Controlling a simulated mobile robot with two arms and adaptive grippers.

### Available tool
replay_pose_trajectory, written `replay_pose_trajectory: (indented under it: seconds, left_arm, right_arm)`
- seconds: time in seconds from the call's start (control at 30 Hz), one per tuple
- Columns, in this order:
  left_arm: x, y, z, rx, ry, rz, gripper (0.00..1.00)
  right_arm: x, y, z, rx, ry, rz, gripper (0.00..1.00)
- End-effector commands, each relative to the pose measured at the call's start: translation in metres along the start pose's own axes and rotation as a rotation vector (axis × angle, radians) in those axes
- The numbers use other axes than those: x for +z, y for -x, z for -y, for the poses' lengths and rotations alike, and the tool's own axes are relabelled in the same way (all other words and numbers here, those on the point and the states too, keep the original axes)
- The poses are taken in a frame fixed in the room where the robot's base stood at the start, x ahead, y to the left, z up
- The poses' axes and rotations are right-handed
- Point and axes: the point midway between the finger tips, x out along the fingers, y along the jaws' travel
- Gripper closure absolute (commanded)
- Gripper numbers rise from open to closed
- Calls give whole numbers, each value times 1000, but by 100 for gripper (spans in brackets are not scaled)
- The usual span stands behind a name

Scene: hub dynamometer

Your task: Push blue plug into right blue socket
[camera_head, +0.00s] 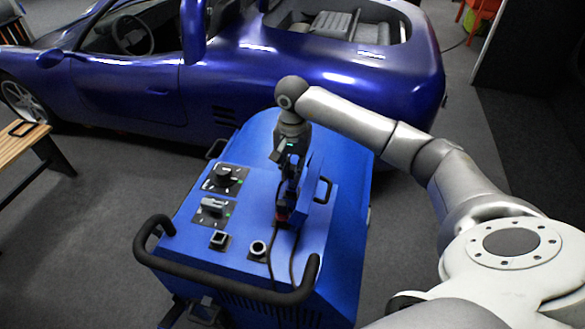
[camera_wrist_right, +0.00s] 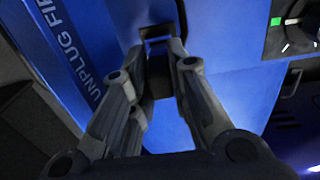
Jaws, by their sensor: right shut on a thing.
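My right gripper (camera_head: 288,190) reaches down over the right part of the blue cart's top. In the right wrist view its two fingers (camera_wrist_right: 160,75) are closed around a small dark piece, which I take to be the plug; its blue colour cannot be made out. The piece points at a dark-edged rectangular opening (camera_wrist_right: 156,36) on a blue surface. I cannot tell whether it touches or enters it. The right blue socket cannot be told apart, as the gripper covers that area. My left gripper is not in view.
The blue cart (camera_head: 190,262) carries a black knob (camera_head: 226,176), a grey switch (camera_head: 213,206), a square port (camera_head: 219,240) and a round port (camera_head: 258,248). Dark cables (camera_head: 293,252) hang near the gripper. A black handlebar (camera_head: 225,281) edges the front. A blue car (camera_head: 300,70) stands behind.

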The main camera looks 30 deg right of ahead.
Motion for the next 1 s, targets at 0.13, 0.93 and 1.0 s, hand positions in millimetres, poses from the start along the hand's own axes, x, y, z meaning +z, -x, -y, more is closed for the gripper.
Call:
replay_pose_trajectory:
  seconds: [0.13,0.93,1.0]
  left_arm:
    - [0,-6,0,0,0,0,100]
    - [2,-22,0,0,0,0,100]
    - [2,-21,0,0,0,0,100]
  right_arm:
    - [0,-6,0,-1,-1,-1,100]
    - [0,-23,0,0,-1,-1,100]
    - [0,-23,0,0,-1,-1,74]
